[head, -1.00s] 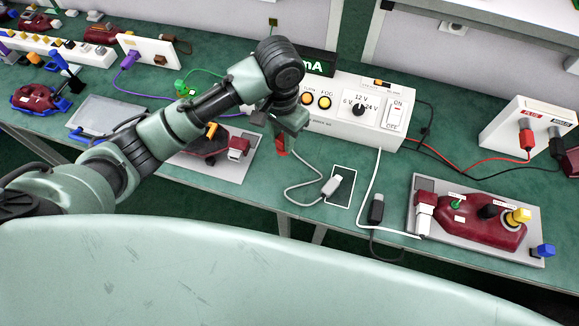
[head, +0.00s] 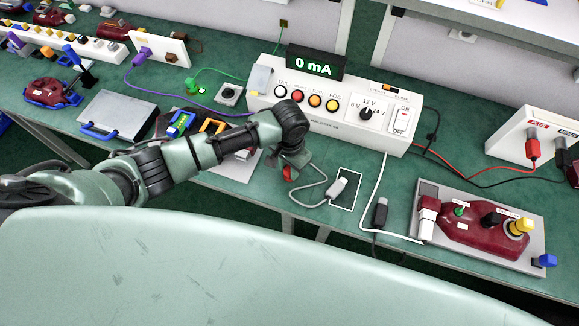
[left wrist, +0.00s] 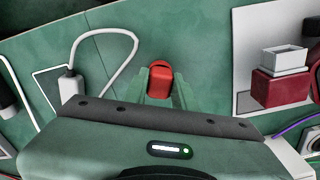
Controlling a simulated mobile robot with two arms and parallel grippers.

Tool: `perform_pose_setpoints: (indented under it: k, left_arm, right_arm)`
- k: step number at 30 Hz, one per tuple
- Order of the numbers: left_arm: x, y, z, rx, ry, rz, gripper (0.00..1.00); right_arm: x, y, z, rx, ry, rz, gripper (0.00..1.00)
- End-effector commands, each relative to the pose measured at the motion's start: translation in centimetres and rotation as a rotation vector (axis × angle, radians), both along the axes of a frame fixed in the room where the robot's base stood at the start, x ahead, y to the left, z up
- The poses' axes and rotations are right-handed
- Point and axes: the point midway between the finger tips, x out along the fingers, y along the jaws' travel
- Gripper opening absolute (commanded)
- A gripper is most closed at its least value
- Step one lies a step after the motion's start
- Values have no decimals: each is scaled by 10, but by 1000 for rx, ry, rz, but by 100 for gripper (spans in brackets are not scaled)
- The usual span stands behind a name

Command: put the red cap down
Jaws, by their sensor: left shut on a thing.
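My left gripper (head: 292,176) is low over the front part of the green bench, left of the white-outlined rectangle. It is shut on the red cap (head: 288,172), a small red piece at its fingertips. In the left wrist view the red cap (left wrist: 160,80) sits between the two green fingers (left wrist: 161,92), with green bench surface around it. I cannot tell whether the cap touches the bench. My right gripper is not in view.
A lamp on a grey plate (head: 535,245) is at the right. A dark red block (left wrist: 282,88) stands beside the gripper.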

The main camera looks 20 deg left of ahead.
Motion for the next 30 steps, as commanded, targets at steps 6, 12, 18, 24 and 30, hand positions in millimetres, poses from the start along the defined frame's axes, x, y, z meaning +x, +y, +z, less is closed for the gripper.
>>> perform_pose_setpoints:
  k: [6, 12, 18, 24, 30]
  left_arm:
    - [0, 0, -1, -1, 0, 0, 0]
    - [0, 0, -2, -1, 0, 0, 48]
    - [0, 0, -2, -1, 0, 0, 48]
    - [1, -1, 10, -3, -3, 0, 48]
    - [1, -1, 49, -3, -4, -1, 48]
  right_arm:
    - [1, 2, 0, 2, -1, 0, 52]
    - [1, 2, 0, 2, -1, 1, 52]
    - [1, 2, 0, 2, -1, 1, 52]
    - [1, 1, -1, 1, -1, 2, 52]
    - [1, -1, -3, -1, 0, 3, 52]
